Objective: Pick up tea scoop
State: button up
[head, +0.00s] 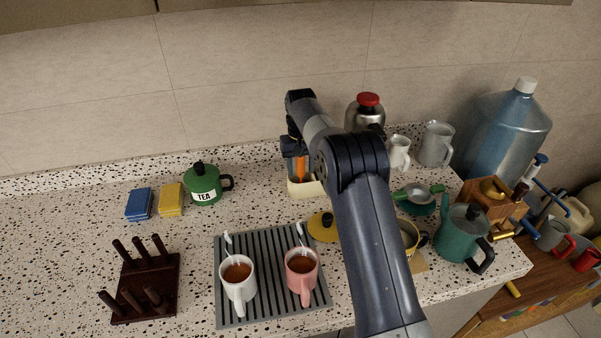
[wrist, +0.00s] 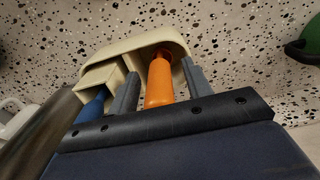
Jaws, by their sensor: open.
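An orange handle (wrist: 160,84) stands in a cream holder (wrist: 161,43) in the wrist view; its lower end is hidden inside, so I cannot tell for sure that it is the tea scoop. My gripper (wrist: 160,86) is open, with one grey finger on each side of the orange handle. I cannot tell whether either finger touches it. In the head view, my gripper (head: 295,150) is over the cream holder (head: 305,188) near the back wall, and the orange handle (head: 301,169) shows below it.
A blue handle (wrist: 92,107) is beside the orange one. A green tea tin (head: 205,186) stands left of the holder. A grey mat (head: 262,246) with two mugs lies in front. A steel flask (head: 364,112) stands behind my arm.

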jog(key=shift+f, duration=0.45)
grip_shut()
